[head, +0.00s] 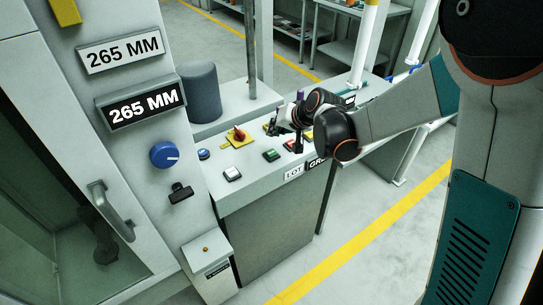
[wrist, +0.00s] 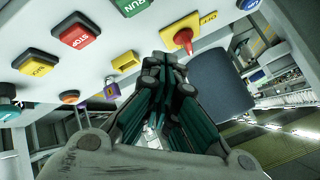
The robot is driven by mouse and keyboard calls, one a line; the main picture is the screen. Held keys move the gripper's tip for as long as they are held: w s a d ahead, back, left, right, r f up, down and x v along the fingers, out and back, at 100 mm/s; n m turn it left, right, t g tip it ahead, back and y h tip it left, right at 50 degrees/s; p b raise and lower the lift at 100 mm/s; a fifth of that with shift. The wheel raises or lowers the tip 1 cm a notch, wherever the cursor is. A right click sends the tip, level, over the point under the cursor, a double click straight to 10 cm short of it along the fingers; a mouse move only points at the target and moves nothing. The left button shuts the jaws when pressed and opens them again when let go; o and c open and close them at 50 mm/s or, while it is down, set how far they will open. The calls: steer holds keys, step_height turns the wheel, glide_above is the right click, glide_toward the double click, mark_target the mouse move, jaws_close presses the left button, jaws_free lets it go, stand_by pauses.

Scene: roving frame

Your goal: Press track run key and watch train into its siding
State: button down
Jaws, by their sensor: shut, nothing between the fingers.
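A green key marked RUN (wrist: 133,6) shows at the top edge of the wrist view, partly cut off. A green key (head: 271,155) also shows on the sloped console (head: 255,188) in the head view. My gripper (head: 272,127) is over the back of the console, beyond that key and right of the red rotary switch. In the wrist view my gripper (wrist: 170,62) is shut and empty, its fingertips below and right of the RUN key and apart from it. No train or siding can be made out.
Near the RUN key are a red STOP key (wrist: 75,36), a yellow key (wrist: 37,63) and a red rotary switch (wrist: 183,38) on a yellow plate. A dark grey cylinder (head: 201,92) stands behind the console. A blue knob (head: 164,154) sits on the cabinet at left.

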mark_target(274, 152)
steer(key=shift+f+b, duration=1.75)
steer(key=shift+f, duration=1.05)
steer(key=shift+f+b, duration=0.4)
